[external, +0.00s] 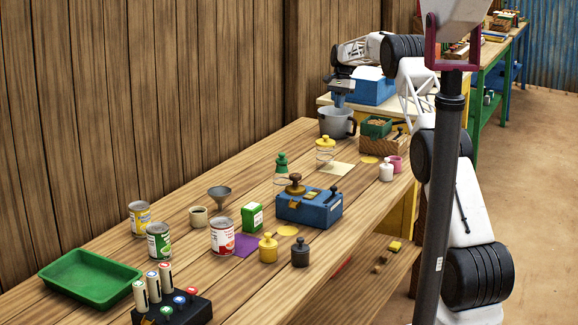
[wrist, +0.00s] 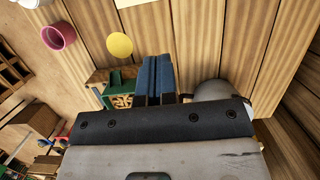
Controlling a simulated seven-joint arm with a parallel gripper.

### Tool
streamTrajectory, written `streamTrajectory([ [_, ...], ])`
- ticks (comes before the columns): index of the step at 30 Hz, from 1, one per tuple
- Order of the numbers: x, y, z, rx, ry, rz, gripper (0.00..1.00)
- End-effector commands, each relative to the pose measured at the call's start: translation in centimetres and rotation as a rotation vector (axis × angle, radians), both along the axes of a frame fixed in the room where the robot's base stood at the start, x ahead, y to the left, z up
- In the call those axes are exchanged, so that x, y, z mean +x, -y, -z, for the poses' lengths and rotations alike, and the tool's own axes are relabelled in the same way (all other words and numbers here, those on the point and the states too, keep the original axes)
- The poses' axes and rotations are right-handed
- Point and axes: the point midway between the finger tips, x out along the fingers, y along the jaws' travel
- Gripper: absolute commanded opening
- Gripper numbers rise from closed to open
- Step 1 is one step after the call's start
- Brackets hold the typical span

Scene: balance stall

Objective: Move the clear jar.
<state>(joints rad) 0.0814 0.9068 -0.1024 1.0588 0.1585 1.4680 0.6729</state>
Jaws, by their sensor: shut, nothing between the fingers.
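In the external view, a clear jar with a yellow lid (external: 325,156) stands on the bench near the far end, by a cream paper square (external: 337,168). A second see-through jar with a green lid (external: 281,175) stands nearer and to its left. My gripper (external: 339,101) is above the grey pot (external: 335,124), away from both jars. In the wrist view, the blue fingers of my gripper (wrist: 155,62) are together with nothing between them. I cannot make out either jar in the wrist view.
The pink cup (wrist: 58,37), a yellow disc (wrist: 119,45) and a green box (wrist: 120,88) lie left of my fingers in the wrist view. A blue balance box (external: 308,208), cans and weights occupy the bench nearer the camera. A wooden wall (external: 130,100) runs behind.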

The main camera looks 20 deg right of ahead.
Motion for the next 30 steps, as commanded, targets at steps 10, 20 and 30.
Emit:
streamTrajectory([
  [10,-0.3,-0.3,1.5,0.0,-0.001,0.0,0.0],
  [20,-1.1,-1.0,5.7,0.0,-0.001,0.0,0.0],
  [30,-2.4,-2.5,9.6,0.0,0.002,-0.001,0.0],
])
